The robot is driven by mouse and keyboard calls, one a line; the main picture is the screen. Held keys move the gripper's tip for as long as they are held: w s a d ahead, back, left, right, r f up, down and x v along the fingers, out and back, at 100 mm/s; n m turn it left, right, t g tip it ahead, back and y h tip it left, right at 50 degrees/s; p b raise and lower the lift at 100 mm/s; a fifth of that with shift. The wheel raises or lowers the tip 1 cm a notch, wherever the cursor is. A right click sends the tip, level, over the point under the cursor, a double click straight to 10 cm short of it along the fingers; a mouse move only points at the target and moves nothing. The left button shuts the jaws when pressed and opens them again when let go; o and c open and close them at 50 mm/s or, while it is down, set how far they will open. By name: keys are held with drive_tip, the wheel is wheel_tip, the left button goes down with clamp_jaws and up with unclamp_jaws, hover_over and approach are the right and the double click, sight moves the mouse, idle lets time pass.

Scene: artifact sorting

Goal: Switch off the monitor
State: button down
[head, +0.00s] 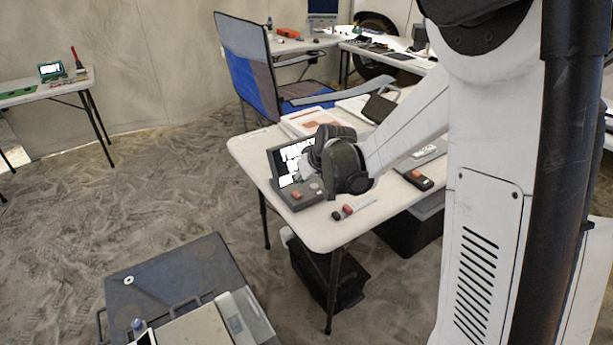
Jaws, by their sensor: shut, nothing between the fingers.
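The monitor (282,178) is a small dark unit near the left end of the white table. Its tilted screen is lit white, and its grey base (308,193) carries a red button (297,195). My gripper (309,170) is over the right side of the monitor, in front of part of the screen and close above the base. It is shut and empty. My wrist hides most of the fingers, and I cannot tell whether they touch the monitor.
The white table (330,232) also holds small red and dark pieces (347,210), a black handheld device (418,180) and a tray (300,123). A blue folding chair (250,75) stands behind it. A dark case (185,270) lies in front on sandy ground. A black bin (325,270) is underneath.

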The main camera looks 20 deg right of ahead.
sight(300, 195)
drive_tip(key=shift+s+d+f+b, duration=0.1)
drive_tip(key=shift+s+f+b, duration=0.1)
drive_tip(key=shift+f, duration=0.8)
drive_tip(key=shift+s+f+b, duration=0.1)
drive_tip(key=shift+f+b, duration=0.05)
drive_tip(key=shift+f, duration=0.8)
drive_tip(key=shift+s+f+t+b, duration=0.2)
drive_tip(key=shift+f+b, duration=0.2)
drive_tip(key=shift+b, duration=0.2)
drive_tip(key=shift+s+f+t+b, duration=0.1)
drive_tip(key=shift+f+t+b, duration=0.1)
drive_tip(key=shift+f+b, duration=0.3)
drive_tip(key=shift+r+t+b, duration=0.15)
drive_tip(key=shift+t+b, duration=0.15)
drive_tip(key=shift+b, duration=0.15)
drive_tip(key=shift+w+d+r+p, duration=0.1)
drive_tip(key=shift+r+p, duration=0.1)
drive_tip(key=shift+p, duration=0.1)
drive_tip(key=shift+r, duration=0.15)
drive_tip(key=shift+r+p, duration=0.45)
drive_tip(key=shift+r, duration=0.2)
drive_tip(key=shift+r, duration=0.1)
